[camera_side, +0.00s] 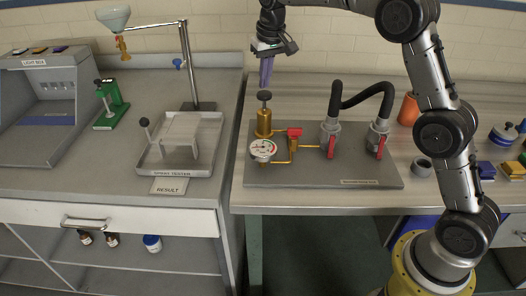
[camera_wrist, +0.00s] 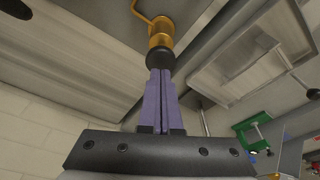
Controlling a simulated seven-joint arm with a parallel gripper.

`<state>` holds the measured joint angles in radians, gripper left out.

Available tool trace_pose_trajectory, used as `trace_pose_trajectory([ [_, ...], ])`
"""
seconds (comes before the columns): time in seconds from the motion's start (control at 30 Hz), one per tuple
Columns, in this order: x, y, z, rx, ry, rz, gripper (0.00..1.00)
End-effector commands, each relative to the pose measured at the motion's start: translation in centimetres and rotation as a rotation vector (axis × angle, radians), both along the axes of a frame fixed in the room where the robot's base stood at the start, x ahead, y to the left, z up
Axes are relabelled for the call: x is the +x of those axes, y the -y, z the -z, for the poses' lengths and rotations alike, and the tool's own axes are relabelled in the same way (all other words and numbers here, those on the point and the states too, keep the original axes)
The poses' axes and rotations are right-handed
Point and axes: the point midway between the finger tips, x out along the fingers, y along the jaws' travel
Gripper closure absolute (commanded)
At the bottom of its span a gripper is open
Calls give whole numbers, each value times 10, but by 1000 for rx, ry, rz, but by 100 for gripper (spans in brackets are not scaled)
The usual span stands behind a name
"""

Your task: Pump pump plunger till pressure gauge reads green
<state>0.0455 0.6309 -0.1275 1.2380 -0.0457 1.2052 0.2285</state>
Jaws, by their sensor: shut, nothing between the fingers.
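The pump plunger (camera_side: 264,96) is a black knob on top of a brass pump cylinder (camera_side: 264,122), standing on a grey base plate (camera_side: 335,183). In the wrist view the knob (camera_wrist: 160,58) lies just beyond my fingertips. The round white pressure gauge (camera_side: 263,149) is in front of the cylinder; its needle and reading are too small to tell. My gripper (camera_side: 265,84) has purple fingers, points down and is shut and empty. Its tips are directly above the knob, with a small gap or near touch; I cannot tell exactly.
A red valve handle (camera_side: 295,132) and two grey fittings with red levers (camera_side: 332,142), joined by a black hose (camera_side: 362,97), stand right of the pump. A spray tester tray (camera_side: 180,160) is on the left bench. The space left of the pump is clear.

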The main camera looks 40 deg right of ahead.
Motion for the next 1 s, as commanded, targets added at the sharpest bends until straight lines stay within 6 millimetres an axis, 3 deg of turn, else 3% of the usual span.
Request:
trace_pose_trajectory([
  [1.0, -1, 0, 43, 0, -5, 0, 100],
])
